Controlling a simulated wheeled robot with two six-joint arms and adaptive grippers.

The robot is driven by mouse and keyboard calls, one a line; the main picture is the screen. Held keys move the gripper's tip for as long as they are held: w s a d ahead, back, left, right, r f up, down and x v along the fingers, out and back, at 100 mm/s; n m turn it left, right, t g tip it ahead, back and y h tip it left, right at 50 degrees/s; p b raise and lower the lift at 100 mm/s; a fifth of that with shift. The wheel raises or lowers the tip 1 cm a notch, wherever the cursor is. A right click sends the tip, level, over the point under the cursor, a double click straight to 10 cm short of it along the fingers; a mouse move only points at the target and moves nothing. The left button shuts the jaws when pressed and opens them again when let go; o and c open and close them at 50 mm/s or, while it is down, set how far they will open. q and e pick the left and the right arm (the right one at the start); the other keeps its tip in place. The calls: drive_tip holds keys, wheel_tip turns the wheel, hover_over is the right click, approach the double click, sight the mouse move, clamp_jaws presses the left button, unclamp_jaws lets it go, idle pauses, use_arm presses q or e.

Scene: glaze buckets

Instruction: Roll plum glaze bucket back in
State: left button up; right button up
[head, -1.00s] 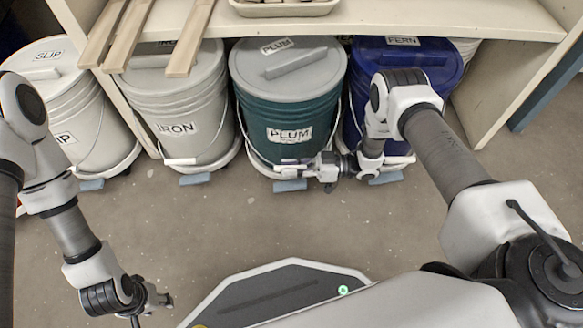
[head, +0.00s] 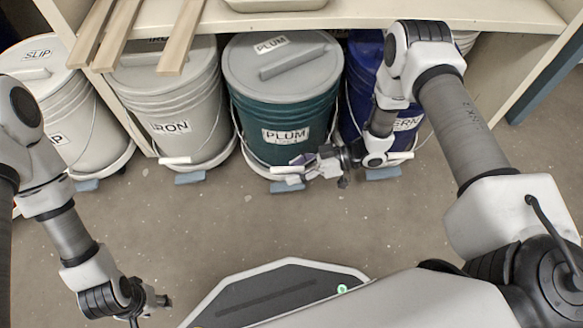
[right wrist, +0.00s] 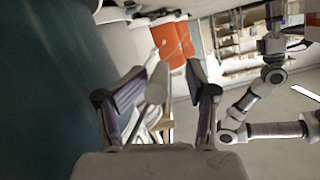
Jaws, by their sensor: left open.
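The plum glaze bucket (head: 285,115) is dark teal with a grey lid and a PLUM label. It stands upright on a low white dolly at the front edge of the shelf unit. Its white handle grip (head: 287,169) hangs low at the front. My right gripper (head: 303,164) is at the bucket's lower front, beside the grip. In the right wrist view its fingers (right wrist: 166,75) are spread, with a pale cylinder, apparently the grip, between them; firm contact cannot be told. My left gripper (head: 160,300) is open and empty at the lower left, away from the buckets.
The grey iron bucket (head: 172,105) stands left of plum, and the white slip bucket (head: 65,110) further left. The blue fern bucket (head: 357,85) is close on the right, partly behind my arm. Wooden slats (head: 182,35) overhang the shelf top (head: 400,12). The floor in front is clear.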

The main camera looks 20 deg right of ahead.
use_arm(q)
drive_tip(key=shift+r+p, duration=0.85)
drive_tip(key=shift+r, duration=0.55)
use_arm(e)
drive_tip(key=s+d, duration=0.1)
drive_tip(key=d, duration=0.8)
drive_tip(key=shift+s+r+h, duration=0.25)
drive_tip(key=shift+r+h, duration=0.15)
drive_tip(key=shift+r, duration=0.05)
drive_tip(key=shift+d, duration=0.1)
